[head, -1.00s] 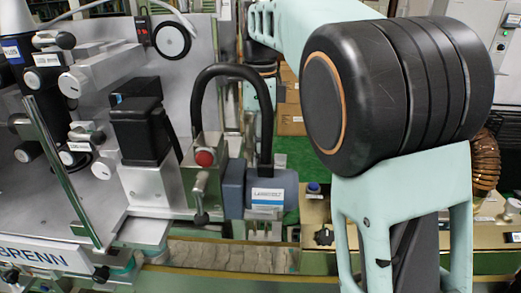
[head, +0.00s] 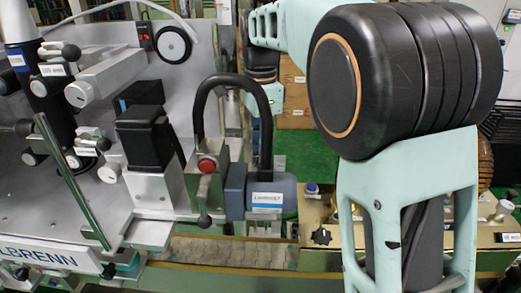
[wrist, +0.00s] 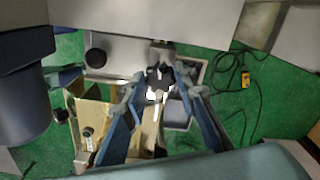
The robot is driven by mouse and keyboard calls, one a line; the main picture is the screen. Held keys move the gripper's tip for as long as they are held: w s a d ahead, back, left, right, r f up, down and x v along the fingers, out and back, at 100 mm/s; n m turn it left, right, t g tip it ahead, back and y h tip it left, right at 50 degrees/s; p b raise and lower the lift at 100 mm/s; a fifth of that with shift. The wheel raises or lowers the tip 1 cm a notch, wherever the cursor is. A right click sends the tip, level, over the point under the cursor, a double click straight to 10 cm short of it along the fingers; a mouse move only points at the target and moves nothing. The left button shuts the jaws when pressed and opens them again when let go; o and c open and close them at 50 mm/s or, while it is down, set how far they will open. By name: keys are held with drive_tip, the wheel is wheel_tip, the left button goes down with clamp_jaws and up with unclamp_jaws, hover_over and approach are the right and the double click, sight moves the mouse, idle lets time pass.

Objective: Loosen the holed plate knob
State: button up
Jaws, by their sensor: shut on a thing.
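In the wrist view, a dark lobed knob (wrist: 158,77) sits between the two blue-grey fingers of my gripper (wrist: 160,82), in front of a light grey plate. The fingers are closed in on it from both sides. No readable label shows whether it is the holed plate knob, and the plate's holes cannot be made out. In the head view, my own arm covers the right half and my gripper is out of sight. A black star knob (head: 321,236) shows on the beige panel left of my forearm.
The machine's grey upright plate (head: 205,65) with black and silver fittings fills the left of the head view. A black hoop handle (head: 264,110) and a blue-grey motor block (head: 270,198) stand near my forearm. A cable with a yellow box (wrist: 245,79) lies on the green floor.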

drive_tip(key=o, duration=1.2)
drive_tip(key=shift+c, duration=0.2)
wheel_tip(320, 180, up, 12)
